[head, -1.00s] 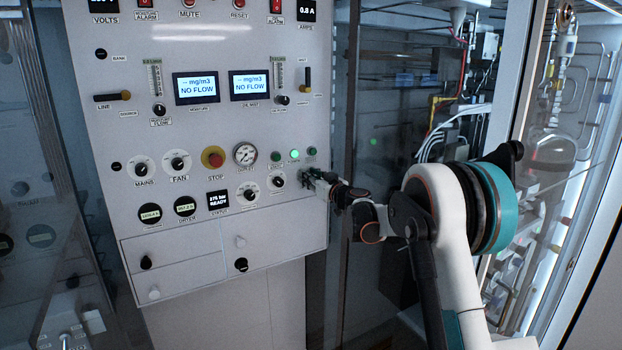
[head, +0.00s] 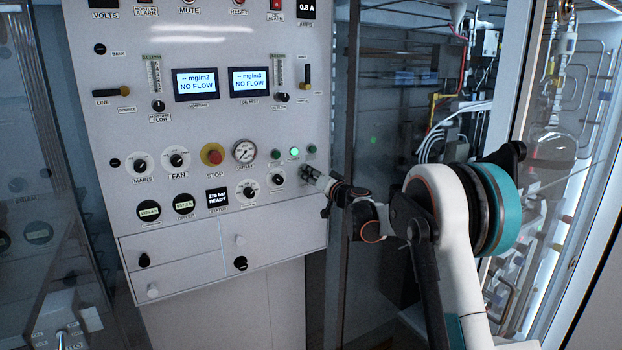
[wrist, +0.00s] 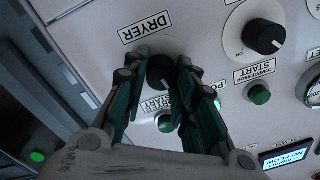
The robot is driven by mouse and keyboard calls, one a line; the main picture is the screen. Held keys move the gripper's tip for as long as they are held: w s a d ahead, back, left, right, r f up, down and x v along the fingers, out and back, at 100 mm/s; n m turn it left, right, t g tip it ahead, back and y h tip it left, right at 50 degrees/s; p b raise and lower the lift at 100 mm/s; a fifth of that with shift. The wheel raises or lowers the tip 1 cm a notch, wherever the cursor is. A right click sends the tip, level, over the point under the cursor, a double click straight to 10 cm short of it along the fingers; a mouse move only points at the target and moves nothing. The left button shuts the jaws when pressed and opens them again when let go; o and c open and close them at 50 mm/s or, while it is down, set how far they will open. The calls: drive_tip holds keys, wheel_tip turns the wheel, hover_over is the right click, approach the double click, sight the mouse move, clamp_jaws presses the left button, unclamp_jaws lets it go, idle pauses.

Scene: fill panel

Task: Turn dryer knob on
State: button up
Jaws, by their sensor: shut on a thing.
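The dryer knob (wrist: 159,71) is a black knob on a pale round plate, under an upside-down DRYER label (wrist: 147,27) in the wrist view. My gripper (wrist: 170,80) has its two dark green-grey fingers on either side of the knob and is shut on it. The fingers cover the plate's sides, and the knob's setting is hard to read. In the head view my gripper (head: 308,175) is at the panel's right edge and hides the dryer knob.
The white control panel (head: 130,75) holds several knobs, gauges and screens. A neighbouring black knob (wrist: 264,38) sits beside the dryer knob. A green button (wrist: 165,122) is close to my fingers, and a START button (wrist: 258,94) is farther right. A glass cabinet (head: 400,90) stands right of the panel.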

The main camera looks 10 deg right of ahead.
drive_tip(key=m+b, duration=0.1)
drive_tip(key=m, duration=0.4)
drive_tip(key=shift+f+m, duration=0.1)
drive_tip(key=shift+m, duration=0.3)
drive_tip(key=m, duration=0.5)
drive_tip(key=shift+f+m+h, duration=0.1)
drive_tip(key=shift+m+h, duration=0.2)
drive_tip(key=o, duration=1.1)
drive_tip(key=shift+d, duration=0.1)
drive_tip(key=shift+c, duration=0.2)
drive_tip(key=v, duration=1.2)
drive_tip(key=shift+f, duration=0.2)
